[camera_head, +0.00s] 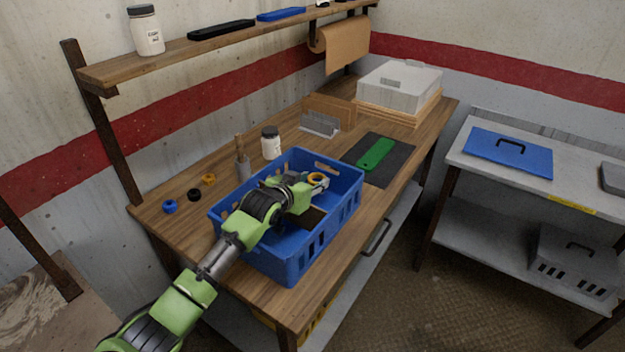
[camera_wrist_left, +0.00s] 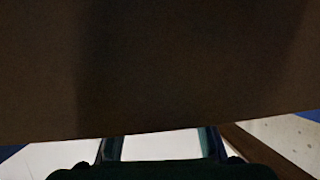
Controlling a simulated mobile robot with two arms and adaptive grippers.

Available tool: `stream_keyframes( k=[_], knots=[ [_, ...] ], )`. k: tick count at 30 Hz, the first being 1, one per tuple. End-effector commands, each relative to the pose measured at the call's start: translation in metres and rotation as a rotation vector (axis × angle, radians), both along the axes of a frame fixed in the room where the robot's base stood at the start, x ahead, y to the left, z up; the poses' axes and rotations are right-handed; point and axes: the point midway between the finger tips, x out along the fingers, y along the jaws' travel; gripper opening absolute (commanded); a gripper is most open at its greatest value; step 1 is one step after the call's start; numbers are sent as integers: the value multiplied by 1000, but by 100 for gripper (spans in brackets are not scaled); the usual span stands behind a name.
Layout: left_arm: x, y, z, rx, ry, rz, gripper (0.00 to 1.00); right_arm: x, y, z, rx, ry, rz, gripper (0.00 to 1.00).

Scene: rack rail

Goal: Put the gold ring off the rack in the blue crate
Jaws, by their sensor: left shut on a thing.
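The blue crate (camera_head: 288,268) stands on the wooden workbench, with slots in its walls and a brown panel (camera_head: 313,217) inside. My left arm reaches over its near-left wall. My left gripper (camera_head: 312,188) is inside the crate's outline, near its far right corner. It is shut on the gold ring (camera_head: 317,178), which shows at the fingertips near rim height. I cannot tell whether the ring touches the crate. In the left wrist view a dark brown surface (camera_wrist_left: 160,65) fills most of the picture and hides the fingertips and ring. My right gripper is not in view.
A blue ring (camera_head: 169,206), a black ring (camera_head: 194,194) and a yellow piece (camera_head: 209,180) lie left of the crate. A grey post with a wooden handle (camera_head: 242,165) and a white jar (camera_head: 271,143) stand behind it. A green tool (camera_head: 376,154) lies on a dark mat.

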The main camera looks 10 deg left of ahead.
Motion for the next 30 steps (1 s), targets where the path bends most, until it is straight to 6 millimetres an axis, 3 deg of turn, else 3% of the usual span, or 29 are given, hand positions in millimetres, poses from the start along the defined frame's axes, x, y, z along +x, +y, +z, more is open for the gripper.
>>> stream_keyframes(
  k=[23,24,25,26,30],
  knots=[
    [-1,0,-15,-1,1,-1,15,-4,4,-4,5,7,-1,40],
    [-1,0,-16,0,3,-1,42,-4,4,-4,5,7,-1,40],
    [-1,0,-16,-1,3,0,49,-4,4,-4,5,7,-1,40],
    [-1,0,-16,-1,3,0,53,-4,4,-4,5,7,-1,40],
    [-1,0,-17,-1,5,1,53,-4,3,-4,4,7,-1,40]
  ],
)
